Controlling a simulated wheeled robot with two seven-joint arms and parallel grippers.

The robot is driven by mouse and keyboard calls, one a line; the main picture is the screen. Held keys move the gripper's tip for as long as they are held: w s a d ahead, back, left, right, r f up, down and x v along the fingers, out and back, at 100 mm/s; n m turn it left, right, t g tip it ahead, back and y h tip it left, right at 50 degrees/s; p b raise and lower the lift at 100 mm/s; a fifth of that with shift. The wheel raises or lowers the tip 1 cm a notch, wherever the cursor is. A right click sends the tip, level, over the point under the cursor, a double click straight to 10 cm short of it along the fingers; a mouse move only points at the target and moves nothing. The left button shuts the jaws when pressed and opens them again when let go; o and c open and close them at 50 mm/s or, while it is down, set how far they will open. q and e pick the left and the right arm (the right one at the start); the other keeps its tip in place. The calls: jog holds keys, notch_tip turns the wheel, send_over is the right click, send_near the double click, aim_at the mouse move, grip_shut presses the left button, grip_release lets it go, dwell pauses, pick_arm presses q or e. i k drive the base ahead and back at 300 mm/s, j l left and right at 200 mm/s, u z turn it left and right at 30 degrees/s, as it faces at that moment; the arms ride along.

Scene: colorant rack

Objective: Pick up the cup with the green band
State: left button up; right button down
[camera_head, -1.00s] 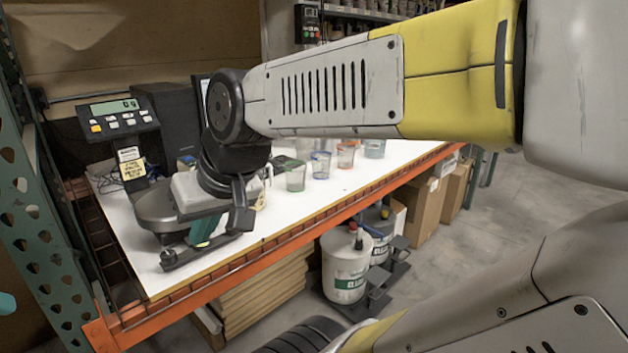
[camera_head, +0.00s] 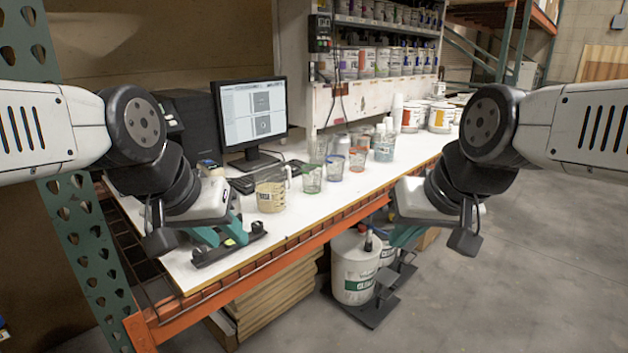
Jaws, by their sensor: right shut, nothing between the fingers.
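The clear cup with the green band (camera_head: 312,179) stands upright on the white table, left of a clear cup with a blue band (camera_head: 332,169) and one with a red-orange band (camera_head: 357,161). My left gripper (camera_head: 222,240) is low over the table's front left part, apart from the cup and to its left. Its teal fingers show, but their opening is hard to make out. My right gripper (camera_head: 408,236) is shut and empty, with teal fingers, in front of the table's front edge, right of and nearer than the cup.
A measuring jug (camera_head: 271,192) with beige contents stands left of and nearer than the green-banded cup. A monitor (camera_head: 250,112) and keyboard are behind. More cups and cans stand at the back right. An orange beam (camera_head: 300,252) runs along the front; white buckets (camera_head: 356,268) stand below.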

aim_at(311, 173)
jog(key=i+l+u, duration=0.1)
jog(key=i, duration=0.35)
jog(key=i+l+u, duration=0.1)
jog(key=i+l, duration=0.2)
jog(key=i, duration=0.15)
jog(key=i+l+u, duration=0.1)
jog(key=i+l, duration=0.2)
jog(key=i, duration=0.15)
